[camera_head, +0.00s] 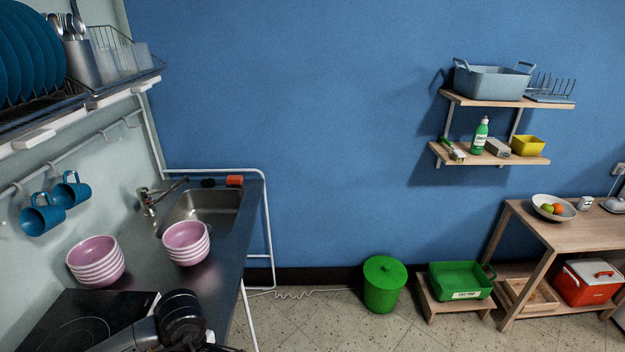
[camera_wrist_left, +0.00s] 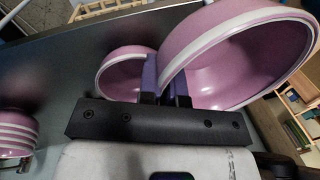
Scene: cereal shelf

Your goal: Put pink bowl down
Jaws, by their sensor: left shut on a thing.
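A pink bowl (camera_wrist_left: 245,55) with a white rim fills the upper right of the left wrist view. My left gripper (camera_wrist_left: 165,80) is shut on its rim, and the bowl is tilted in that view. In the head view a dark part of my arm shows at the bottom, but the gripper's fingers and the held bowl cannot be made out. Two stacks of pink-and-white striped bowls stand on the counter, a left stack (camera_head: 95,262) and a right stack (camera_head: 186,243) near the sink. My right gripper is in neither view.
The dark counter (camera_head: 222,262) has bare room right of the right stack. A sink (camera_head: 205,208) lies behind it, and a black cooktop (camera_head: 80,325) in front. Another pink bowl (camera_wrist_left: 122,75) and a striped stack (camera_wrist_left: 18,132) show in the wrist view. Blue mugs (camera_head: 42,215) hang at left.

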